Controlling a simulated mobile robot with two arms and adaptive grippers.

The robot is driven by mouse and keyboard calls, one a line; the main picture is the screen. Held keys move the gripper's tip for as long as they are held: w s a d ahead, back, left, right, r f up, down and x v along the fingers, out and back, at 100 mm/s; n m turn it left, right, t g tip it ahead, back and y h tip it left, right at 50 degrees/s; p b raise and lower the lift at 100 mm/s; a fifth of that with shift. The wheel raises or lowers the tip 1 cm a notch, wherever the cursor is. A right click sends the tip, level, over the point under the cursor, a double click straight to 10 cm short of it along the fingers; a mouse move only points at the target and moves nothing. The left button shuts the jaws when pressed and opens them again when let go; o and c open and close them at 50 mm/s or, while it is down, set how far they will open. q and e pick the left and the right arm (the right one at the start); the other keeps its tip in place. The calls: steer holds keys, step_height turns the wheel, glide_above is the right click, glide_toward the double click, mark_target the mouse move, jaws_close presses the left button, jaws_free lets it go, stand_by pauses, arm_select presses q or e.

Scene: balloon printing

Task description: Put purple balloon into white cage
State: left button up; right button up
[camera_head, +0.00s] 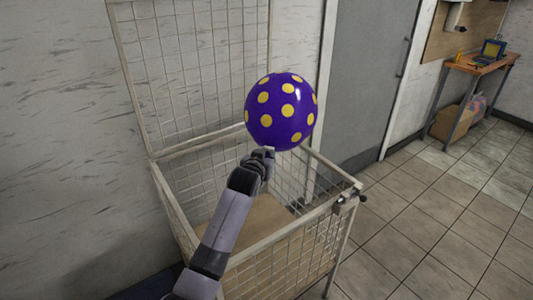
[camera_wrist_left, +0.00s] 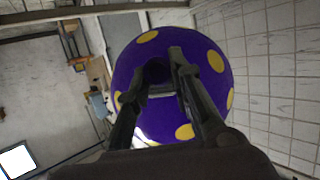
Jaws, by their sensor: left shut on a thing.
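The purple balloon (camera_head: 281,110) with yellow dots is above the open white cage (camera_head: 287,237) in the head view. My left gripper (camera_head: 262,156) is at the balloon's lower left side, over the cage opening. In the left wrist view the balloon (camera_wrist_left: 208,85) fills the middle, and the fingers of my left gripper (camera_wrist_left: 162,65) are shut on it. The exact pinch point is partly hidden by the fingers. The cage's mesh lid stands raised against the wall. The cage's visible floor is brown and bare. My right gripper is in neither view.
A latch (camera_head: 349,198) sticks out at the cage's right front corner. A grey door (camera_head: 370,80) is behind the cage. A wooden table (camera_head: 478,66) with small items stands at the far right. The tiled floor right of the cage is clear.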

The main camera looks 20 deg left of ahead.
arm_select(q)
steer(key=shift+w+a+r, duration=0.1)
steer(key=shift+w+a, duration=0.05)
steer(key=shift+w, duration=0.15)
steer(key=shift+f+b, duration=0.5)
steer(key=shift+b, duration=0.15)
step_height(320, 180, down, 12)
steer(key=b, duration=0.9)
steer(key=shift+r, duration=0.1)
steer(key=o, duration=0.9)
steer(key=shift+c, duration=0.2)
